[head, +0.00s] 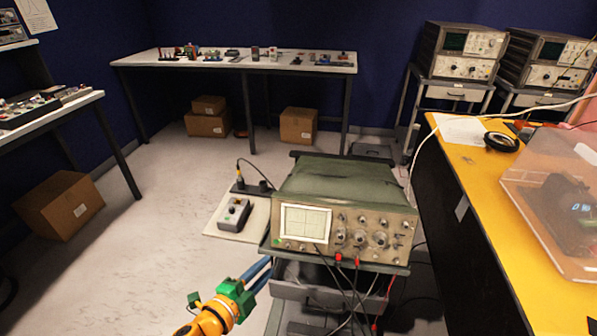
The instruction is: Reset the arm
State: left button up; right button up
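My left gripper (262,270) comes in at the bottom of the head view, with an orange wrist, a green body and two blue fingers. Its fingertips point up and right, in front of the lower left corner of the oscilloscope cart. The fingers lie close together, and I cannot tell whether they are open or shut. I see nothing held in them. My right arm and gripper are out of view.
A green-topped oscilloscope (345,217) with leads stands on a cart. A small grey device (234,214) rests on a board beside it. A yellow table (470,205) carries a clear box (555,205) at right. Floor at left (130,270) is clear.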

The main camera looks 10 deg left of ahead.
pick_arm(q)
jog(key=s+a+f+n+g+y, duration=0.2)
jog(key=s+f+n, duration=0.1)
jog(key=f, duration=0.4)
jog(key=s+a+f+n+g+y, duration=0.1)
jog(key=s+a+f+n, duration=0.2)
jog(key=f, duration=0.4)
jog(key=s+a+f+n+g+y, duration=0.2)
jog(key=s+f, duration=0.2)
jog(key=f, duration=0.2)
jog(key=s+d+f+n+g, duration=0.1)
jog(key=s+f+n+g, duration=0.2)
jog(key=s, duration=1)
jog(key=s+d+f+n+g, duration=0.1)
jog(key=s+f+n+g, duration=0.3)
jog(key=s+f, duration=0.5)
jog(key=s+g, duration=0.1)
jog(key=s, duration=0.3)
jog(key=shift+s+d+f, duration=0.2)
jog(key=shift+s+f, duration=0.05)
jog(key=shift+f, duration=0.05)
